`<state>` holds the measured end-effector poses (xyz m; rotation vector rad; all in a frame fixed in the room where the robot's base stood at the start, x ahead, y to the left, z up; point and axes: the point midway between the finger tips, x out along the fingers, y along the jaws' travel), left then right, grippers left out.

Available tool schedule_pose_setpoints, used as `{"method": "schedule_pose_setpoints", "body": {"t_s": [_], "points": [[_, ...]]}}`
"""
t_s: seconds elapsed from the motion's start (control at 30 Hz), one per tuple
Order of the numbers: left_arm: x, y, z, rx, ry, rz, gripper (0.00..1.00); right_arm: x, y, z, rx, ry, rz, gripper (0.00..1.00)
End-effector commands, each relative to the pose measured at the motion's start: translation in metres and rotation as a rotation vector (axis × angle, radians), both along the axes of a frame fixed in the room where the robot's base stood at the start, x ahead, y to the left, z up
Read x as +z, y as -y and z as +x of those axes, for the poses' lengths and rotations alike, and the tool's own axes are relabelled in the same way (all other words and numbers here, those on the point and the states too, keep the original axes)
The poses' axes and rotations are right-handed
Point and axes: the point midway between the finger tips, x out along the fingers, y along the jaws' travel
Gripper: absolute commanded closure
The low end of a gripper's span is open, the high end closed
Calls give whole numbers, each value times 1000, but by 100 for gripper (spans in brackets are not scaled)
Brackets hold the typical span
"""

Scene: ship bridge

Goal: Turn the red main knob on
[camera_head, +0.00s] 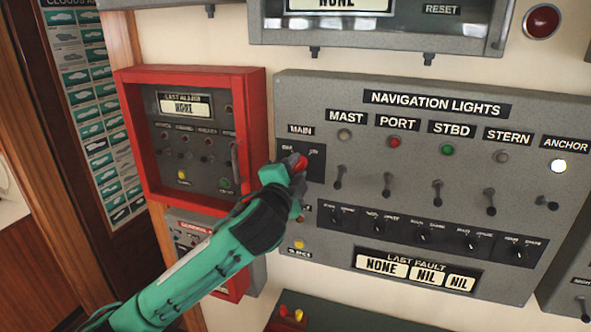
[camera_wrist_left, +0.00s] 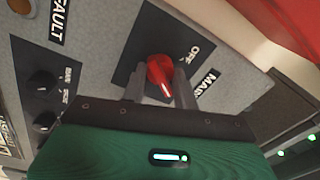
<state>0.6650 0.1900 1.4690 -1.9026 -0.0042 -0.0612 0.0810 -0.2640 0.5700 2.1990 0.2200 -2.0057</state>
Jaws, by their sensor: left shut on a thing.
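The red main knob (camera_head: 299,163) sits on a dark square plate under the MAIN label, at the left of the grey navigation lights panel (camera_head: 450,90). My left gripper (camera_head: 292,168) is at the knob, its arm coming in from the lower left. In the left wrist view the red knob (camera_wrist_left: 160,75) stands between the two fingers of my left gripper (camera_wrist_left: 160,88), which is shut on it. The OFF label (camera_wrist_left: 191,54) shows beside the knob there. The fingers and dark wrist partly hide the knob and its plate in the head view. My right gripper is not in view.
A red-framed alarm box (camera_head: 190,135) is mounted just left of the panel. Toggle switches (camera_head: 388,185) and a row of small black knobs (camera_head: 423,233) lie right of my gripper. Another grey box (camera_head: 380,35) hangs above. A dark green surface (camera_head: 340,315) is below.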

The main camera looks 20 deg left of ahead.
Motion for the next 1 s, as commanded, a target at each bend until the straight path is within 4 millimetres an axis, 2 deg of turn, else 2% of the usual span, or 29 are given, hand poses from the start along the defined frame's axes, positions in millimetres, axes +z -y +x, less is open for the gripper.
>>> {"method": "schedule_pose_setpoints", "body": {"t_s": [0.3, 0.87, 0.9, 1.0], "points": [[-1, 0, 0, -2, 3, 126, 93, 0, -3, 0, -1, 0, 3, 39], [-1, 0, 0, -1, 3, 153, 93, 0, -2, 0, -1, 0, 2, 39], [-1, 0, 0, -1, 3, 153, 65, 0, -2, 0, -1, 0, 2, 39], [-1, 0, 0, -1, 4, 152, 49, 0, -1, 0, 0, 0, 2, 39]]}}
